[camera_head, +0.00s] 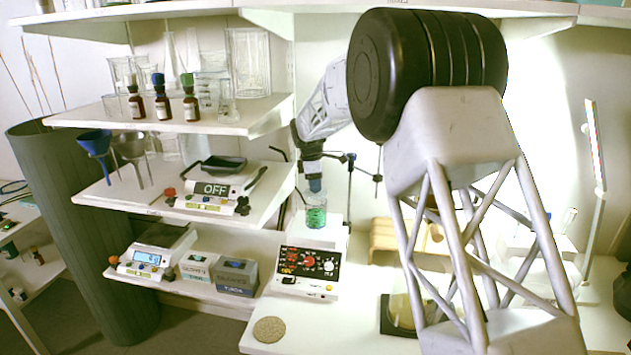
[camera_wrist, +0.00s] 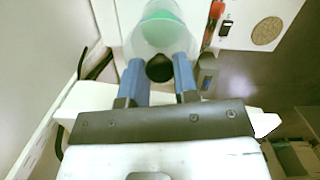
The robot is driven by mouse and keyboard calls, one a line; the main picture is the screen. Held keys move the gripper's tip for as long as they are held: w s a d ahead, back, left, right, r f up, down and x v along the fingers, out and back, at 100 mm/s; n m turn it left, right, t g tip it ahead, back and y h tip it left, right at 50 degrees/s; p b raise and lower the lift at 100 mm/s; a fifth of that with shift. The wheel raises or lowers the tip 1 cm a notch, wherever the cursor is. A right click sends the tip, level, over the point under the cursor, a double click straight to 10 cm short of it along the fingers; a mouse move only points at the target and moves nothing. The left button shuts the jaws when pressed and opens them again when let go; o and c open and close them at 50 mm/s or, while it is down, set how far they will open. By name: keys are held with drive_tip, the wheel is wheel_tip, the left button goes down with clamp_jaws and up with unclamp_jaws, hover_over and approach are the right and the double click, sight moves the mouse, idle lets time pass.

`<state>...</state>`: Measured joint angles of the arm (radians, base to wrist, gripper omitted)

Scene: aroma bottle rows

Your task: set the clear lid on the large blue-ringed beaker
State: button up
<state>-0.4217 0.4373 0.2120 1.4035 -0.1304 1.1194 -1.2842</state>
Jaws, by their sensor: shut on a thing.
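My gripper (camera_head: 315,186) points down just above a glass beaker (camera_head: 316,215) with green contents, standing on the white hotplate. In the wrist view my gripper (camera_wrist: 159,66) has its two blue fingers closed around the black knob of the clear lid (camera_wrist: 146,45). The lid is see-through, and the beaker's green contents (camera_wrist: 161,16) show through or beyond it. The lid is too small and faint to make out in the head view. I cannot tell whether it touches the beaker's rim. A blue ring on this beaker is not clear to see.
The hotplate's control panel (camera_head: 308,270) faces front, with a round cork mat (camera_head: 269,329) before it. A stand with clamps (camera_head: 351,175) rises just right of the beaker. Shelves with bottles, funnels and a scale (camera_head: 157,250) lie left. A wooden rack (camera_head: 385,240) stands right.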

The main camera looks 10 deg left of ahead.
drive_tip(key=shift+f, duration=1)
drive_tip(key=shift+f, duration=0.1)
drive_tip(key=o, duration=0.9)
drive_tip(key=shift+o, duration=0.2)
drive_tip(key=shift+s+a+r, duration=0.1)
drive_tip(key=shift+a+r, duration=0.05)
drive_tip(key=shift+r, duration=1.15)
drive_tip(key=shift+w+a+r, duration=0.1)
drive_tip(key=shift+a+r, duration=0.05)
drive_tip(key=shift+r, duration=1.1)
drive_tip(key=shift+s+a+r, duration=0.1)
drive_tip(key=shift+a+r, duration=0.05)
drive_tip(key=shift+r, duration=1.15)
